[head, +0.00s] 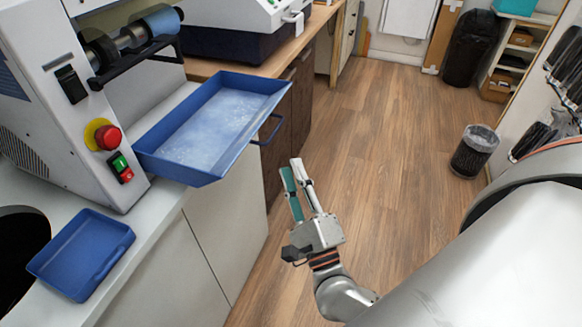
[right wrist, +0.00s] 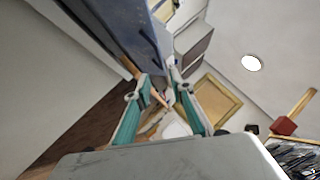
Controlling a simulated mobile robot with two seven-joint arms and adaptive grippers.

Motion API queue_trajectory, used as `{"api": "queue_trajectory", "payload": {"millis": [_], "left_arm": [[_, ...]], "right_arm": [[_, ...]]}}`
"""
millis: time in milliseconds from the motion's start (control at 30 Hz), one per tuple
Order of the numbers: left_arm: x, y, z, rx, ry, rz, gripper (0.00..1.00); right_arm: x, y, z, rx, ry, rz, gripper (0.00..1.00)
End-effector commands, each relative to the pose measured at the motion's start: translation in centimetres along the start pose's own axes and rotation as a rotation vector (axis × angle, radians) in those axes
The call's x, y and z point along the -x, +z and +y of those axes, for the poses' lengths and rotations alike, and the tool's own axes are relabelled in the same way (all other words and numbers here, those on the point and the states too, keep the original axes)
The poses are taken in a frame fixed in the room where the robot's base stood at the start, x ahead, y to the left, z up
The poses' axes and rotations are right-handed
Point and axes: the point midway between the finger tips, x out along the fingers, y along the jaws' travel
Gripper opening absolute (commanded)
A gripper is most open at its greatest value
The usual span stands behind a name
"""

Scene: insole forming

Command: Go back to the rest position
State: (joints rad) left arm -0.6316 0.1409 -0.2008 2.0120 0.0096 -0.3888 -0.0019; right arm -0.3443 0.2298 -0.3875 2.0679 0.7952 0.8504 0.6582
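My right gripper (head: 291,167) hangs over the wood floor, right of the counter front and below the large blue tray in the head view. Its two fingers, with teal pads, stand apart with nothing between them. In the right wrist view the fingers (right wrist: 158,76) also show a gap between the tips, and the room's background shows through it. My left gripper is not in view.
The large blue tray (head: 166,172) juts past the counter edge, its handle close above my right gripper. A smaller blue tray (head: 62,262) lies on the counter beside a machine (head: 45,90) with a red button. The floor (head: 385,130) is clear toward the bins (head: 475,150).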

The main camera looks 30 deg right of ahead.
Motion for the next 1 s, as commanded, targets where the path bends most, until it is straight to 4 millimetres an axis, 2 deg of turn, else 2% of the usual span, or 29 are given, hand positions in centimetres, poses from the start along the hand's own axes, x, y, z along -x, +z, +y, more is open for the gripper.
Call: {"api": "queue_trajectory", "payload": {"millis": [433,567,667,800,867,1000], "left_arm": [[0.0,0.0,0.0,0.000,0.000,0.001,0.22],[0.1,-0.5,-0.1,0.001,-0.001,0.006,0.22],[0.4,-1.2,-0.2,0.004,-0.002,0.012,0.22],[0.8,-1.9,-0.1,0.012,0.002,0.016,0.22],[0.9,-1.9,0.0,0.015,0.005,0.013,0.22],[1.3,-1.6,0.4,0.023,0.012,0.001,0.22]], "right_arm": [[0.0,0.1,0.1,0.011,0.003,-0.005,0.23],[0.7,1.4,0.9,0.146,0.040,-0.070,0.23],[2.1,3.2,3.0,0.390,0.107,-0.189,0.23],[6.3,4.7,8.3,0.857,0.242,-0.425,0.23],[8.7,4.3,10.9,1.060,0.306,-0.537,0.23],[14.9,1.3,16.0,1.485,0.455,-0.802,0.23]]}}
